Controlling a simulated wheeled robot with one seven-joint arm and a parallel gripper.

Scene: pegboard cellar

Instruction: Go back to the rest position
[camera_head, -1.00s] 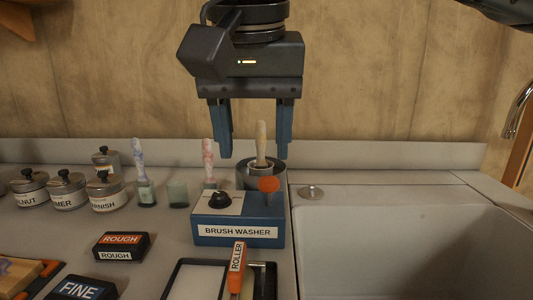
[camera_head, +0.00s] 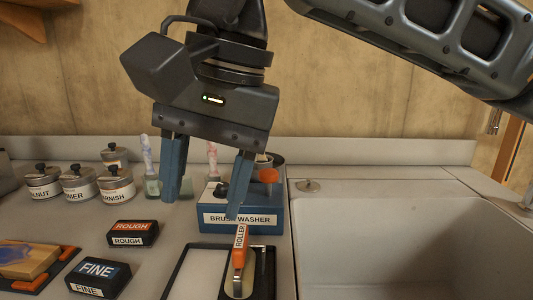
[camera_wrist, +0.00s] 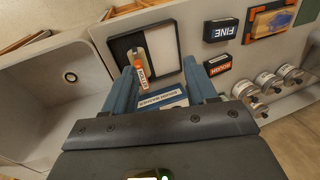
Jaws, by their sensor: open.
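My gripper (camera_head: 204,208) is open, tilted and empty in the head view, its two blue fingers pointing down in front of the blue brush washer box (camera_head: 240,218). Its fingers also show in the wrist view (camera_wrist: 160,82), on either side of the brush washer, with nothing between them. The brush washer's round container (camera_head: 279,160) is partly hidden behind the gripper. The brush that stands in it is hidden from view now.
A black-rimmed tray (camera_head: 165,285) with an orange-handled roller (camera_head: 239,252) lies in front. Blocks labelled ROUGH (camera_head: 133,233) and FINE (camera_head: 98,277) and several lidded tins (camera_head: 116,187) stand left. A sink (camera_head: 400,240) is at right.

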